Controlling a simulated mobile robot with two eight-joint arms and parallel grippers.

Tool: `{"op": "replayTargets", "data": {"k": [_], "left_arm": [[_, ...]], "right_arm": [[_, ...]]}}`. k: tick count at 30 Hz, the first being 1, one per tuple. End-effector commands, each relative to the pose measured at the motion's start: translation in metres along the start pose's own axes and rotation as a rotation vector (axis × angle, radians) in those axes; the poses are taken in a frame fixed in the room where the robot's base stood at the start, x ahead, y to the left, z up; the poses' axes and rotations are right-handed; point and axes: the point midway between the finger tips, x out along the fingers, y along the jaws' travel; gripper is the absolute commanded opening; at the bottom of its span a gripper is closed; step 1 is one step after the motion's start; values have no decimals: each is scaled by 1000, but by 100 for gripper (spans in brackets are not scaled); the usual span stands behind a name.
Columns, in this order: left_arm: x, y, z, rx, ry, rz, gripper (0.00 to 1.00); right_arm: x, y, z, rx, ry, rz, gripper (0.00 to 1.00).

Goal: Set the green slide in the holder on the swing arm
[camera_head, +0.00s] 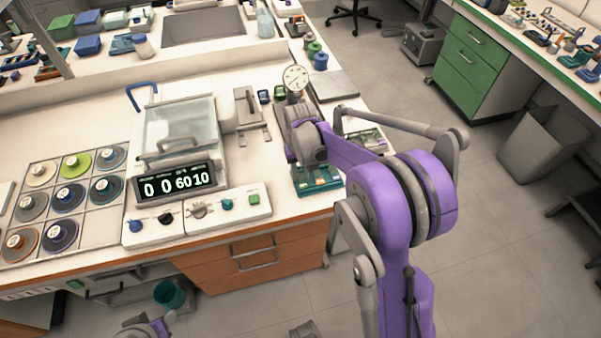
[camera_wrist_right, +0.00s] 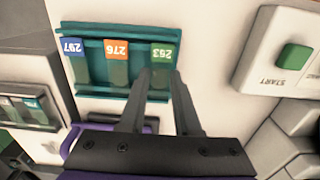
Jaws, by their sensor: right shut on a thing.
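The green slide (camera_wrist_right: 162,58), labelled 263, stands in the right-hand slot of a teal rack (camera_wrist_right: 120,90) in the right wrist view. My right gripper (camera_wrist_right: 161,76) is shut on its lower part. The slide is in line with the other slides and seems still seated in the rack. In the head view the teal rack (camera_head: 318,184) lies near the bench's front edge, and my right gripper (camera_head: 312,166) is over it, mostly hidden by its own wrist. I cannot make out the swing arm's holder for sure in either view.
An orange slide (camera_wrist_right: 117,55) and a blue slide (camera_wrist_right: 75,55) share the rack. A control panel with a green START button (camera_wrist_right: 295,57) is close on the right. A second slide rack (camera_wrist_right: 35,110) is on the left. A dial gauge (camera_head: 295,77) stands behind my right wrist.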

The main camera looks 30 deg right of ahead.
Motion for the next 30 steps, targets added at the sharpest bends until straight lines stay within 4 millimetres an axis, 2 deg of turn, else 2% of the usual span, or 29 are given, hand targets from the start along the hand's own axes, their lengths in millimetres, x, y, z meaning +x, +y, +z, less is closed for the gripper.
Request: {"op": "replayTargets", "data": {"k": [7, 22, 30], "left_arm": [[-4, 0, -3, 0, 2, 0, 50], [-25, 0, -19, 0, 13, 0, 50], [-26, 0, -20, 0, 13, 0, 50]], "right_arm": [[-7, 0, 0, 0, 0, 0, 11], [-48, 0, -1, 0, 1, 0, 11], [-50, 0, 0, 0, 0, 0, 11]]}}
